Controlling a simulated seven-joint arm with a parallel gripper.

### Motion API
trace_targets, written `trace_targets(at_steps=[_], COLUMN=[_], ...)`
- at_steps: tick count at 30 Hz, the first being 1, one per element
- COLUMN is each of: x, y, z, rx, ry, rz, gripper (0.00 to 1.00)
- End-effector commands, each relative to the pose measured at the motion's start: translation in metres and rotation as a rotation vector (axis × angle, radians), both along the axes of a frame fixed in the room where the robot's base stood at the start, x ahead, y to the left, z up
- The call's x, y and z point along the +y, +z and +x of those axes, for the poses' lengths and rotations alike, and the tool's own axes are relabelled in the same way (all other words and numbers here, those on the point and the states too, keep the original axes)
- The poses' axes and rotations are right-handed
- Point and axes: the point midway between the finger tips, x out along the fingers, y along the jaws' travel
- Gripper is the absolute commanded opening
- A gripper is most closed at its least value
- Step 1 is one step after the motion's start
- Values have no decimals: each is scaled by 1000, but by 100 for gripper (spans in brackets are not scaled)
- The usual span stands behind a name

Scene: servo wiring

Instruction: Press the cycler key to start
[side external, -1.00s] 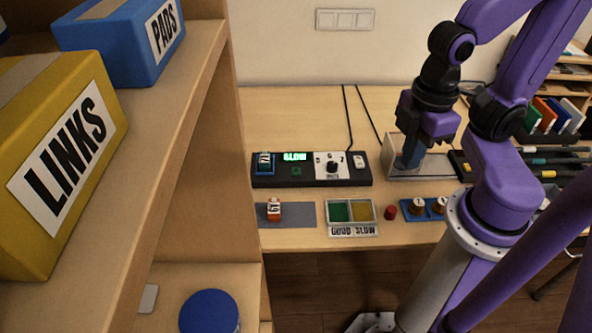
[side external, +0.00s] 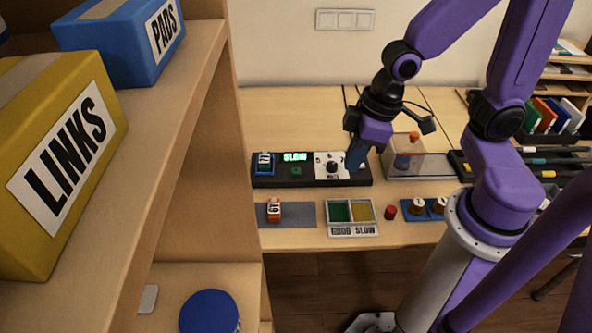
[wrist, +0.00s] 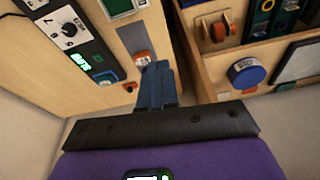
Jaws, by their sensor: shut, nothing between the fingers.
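The cycler is a long black panel (side external: 315,183) at the back of the desk. Its green display (side external: 295,157) reads SLOW, and a dial (side external: 331,166) sits on a white plate. A labelled blue servo (side external: 265,162) sits at its left end. In the wrist view, the shut blue fingers (wrist: 157,86) show below the panel's dial (wrist: 68,30) and display (wrist: 80,62).
A clear box (side external: 425,167) with an orange-topped object stands right of the panel. In front are an orange servo (side external: 274,211) on a grey mat (side external: 305,215), a green-and-yellow tray (side external: 353,230), a red cap (side external: 390,212) and a blue holder (side external: 414,216). A shelf unit (side external: 195,150) rises at left.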

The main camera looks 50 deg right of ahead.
Motion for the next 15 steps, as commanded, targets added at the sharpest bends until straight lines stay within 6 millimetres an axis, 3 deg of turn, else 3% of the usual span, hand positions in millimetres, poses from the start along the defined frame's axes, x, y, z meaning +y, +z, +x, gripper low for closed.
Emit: trace_targets(at_steps=[8, 15], x=[0, -23], y=[-40, -74], z=[85, 150], rx=[-87, -163], ry=[-351, -635], rz=[162, 323], gripper=[0, 0])
